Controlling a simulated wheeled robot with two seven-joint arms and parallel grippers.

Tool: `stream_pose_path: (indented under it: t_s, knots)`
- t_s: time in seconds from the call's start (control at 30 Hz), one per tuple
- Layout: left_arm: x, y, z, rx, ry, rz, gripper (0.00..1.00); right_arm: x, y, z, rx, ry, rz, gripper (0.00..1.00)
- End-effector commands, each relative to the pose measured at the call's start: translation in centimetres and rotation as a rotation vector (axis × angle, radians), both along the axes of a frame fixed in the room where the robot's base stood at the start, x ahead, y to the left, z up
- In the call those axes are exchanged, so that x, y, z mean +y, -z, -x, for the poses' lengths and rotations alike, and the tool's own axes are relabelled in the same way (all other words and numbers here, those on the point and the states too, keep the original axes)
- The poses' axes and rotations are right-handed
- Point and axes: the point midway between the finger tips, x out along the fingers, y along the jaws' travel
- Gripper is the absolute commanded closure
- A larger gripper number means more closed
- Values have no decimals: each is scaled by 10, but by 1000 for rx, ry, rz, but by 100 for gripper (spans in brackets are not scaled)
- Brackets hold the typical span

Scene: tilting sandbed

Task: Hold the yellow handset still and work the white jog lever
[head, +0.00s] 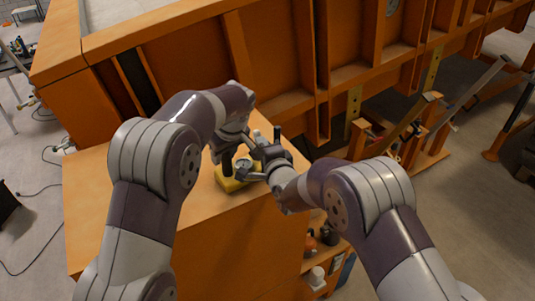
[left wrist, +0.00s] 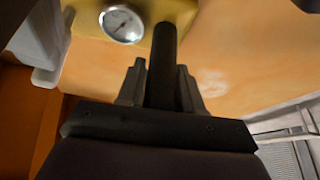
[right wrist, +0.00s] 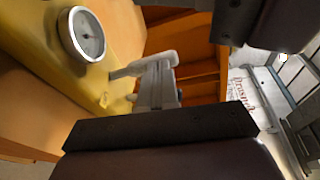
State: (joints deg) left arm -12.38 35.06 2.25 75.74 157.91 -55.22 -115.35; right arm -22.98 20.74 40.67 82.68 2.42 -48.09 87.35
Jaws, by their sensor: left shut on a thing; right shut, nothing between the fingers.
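The yellow handset (head: 229,184) sits on the orange cabinet top, with a round dial gauge on its face (left wrist: 122,24). A black grip (left wrist: 163,62) stands out from it. My left gripper (left wrist: 160,86) is shut around this grip, one finger on each side. The white jog lever (right wrist: 136,68) sticks out from the handset in the right wrist view, near the gauge (right wrist: 86,34). My right gripper (right wrist: 157,82) is shut and empty, its fingertips right at the lever's outer end. Whether they touch it I cannot tell. In the head view my grippers partly hide the handset.
The orange cabinet top (head: 120,220) is bare around the handset. The ribbed orange side of the sandbed (head: 270,50) rises close behind it. Bottles stand on a shelf (head: 325,270) below on the right. Cables lie on the floor at left.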

Motion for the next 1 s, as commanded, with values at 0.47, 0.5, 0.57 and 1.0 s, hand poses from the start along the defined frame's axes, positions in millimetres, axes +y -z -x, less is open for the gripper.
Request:
stream_pose_path:
  t_s: [0.47,0.5,0.57,1.0]
  knots:
    - [0,4,2,11,0,0,100,-1,0,2,-1,0,0,100]
    - [0,4,2,11,0,0,100,-2,0,5,-1,0,0,100]
    - [0,4,2,10,0,-1,100,-5,-2,12,-2,0,-1,100]
    - [0,4,2,10,-1,-1,100,-37,-11,96,-1,0,0,100]
